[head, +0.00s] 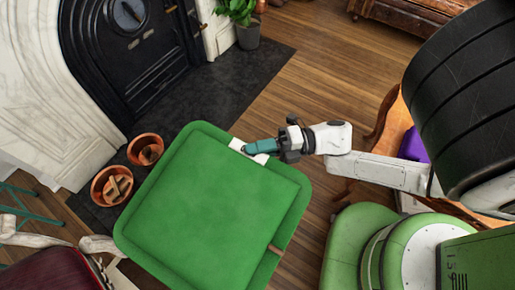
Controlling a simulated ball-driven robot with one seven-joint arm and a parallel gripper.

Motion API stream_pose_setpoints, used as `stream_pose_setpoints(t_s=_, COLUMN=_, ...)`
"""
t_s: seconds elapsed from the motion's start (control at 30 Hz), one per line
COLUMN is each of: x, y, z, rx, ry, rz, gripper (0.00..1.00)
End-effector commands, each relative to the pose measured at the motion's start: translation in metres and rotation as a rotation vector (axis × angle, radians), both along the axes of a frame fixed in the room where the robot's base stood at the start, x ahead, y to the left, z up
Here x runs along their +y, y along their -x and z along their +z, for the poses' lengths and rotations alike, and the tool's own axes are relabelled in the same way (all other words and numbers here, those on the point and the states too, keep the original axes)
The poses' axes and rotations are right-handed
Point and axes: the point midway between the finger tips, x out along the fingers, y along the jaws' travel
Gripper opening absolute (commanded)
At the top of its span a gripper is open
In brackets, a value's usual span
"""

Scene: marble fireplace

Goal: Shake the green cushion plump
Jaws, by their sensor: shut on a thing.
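The green cushion (212,205) is a large square with rounded corners and a raised border, seen from above in the middle of the head view. A small white patch shows at its upper right edge, and a small brown strip shows at its lower right edge. My gripper (262,147) reaches in from the right and is shut on the cushion's upper right edge. The fingertips lie at the white patch; the exact grip is too small to make out. What is under the cushion is mostly hidden.
Two terracotta pots (112,186) stand left of the cushion on the dark hearth (225,85), by the marble fireplace (45,95). A potted plant (248,36) stands at the back. A red-seated chair (50,270) is at lower left. Wooden floor (320,75) is clear beyond my arm.

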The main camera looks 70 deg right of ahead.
Motion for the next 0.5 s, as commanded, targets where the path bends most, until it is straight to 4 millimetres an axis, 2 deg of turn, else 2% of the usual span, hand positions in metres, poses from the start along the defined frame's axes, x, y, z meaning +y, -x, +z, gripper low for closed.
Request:
stream_pose_setpoints(t_s=0.03, x=0.000, y=0.000, z=0.018, rx=-0.003, ry=-0.003, rz=0.001, gripper=0.00)
stream_pose_setpoints(t_s=0.1, x=0.000, y=0.000, z=0.027, rx=-0.003, ry=-0.003, rz=0.001, gripper=0.00)
stream_pose_setpoints(t_s=0.2, x=0.000, y=0.000, z=0.031, rx=-0.002, ry=-0.003, rz=0.001, gripper=0.00)
stream_pose_setpoints(t_s=0.37, x=0.000, y=0.000, z=0.014, rx=-0.001, ry=-0.004, rz=0.000, gripper=0.00)
stream_pose_setpoints(t_s=0.5, x=0.000, y=0.000, z=-0.013, rx=0.000, ry=-0.004, rz=0.000, gripper=0.00)
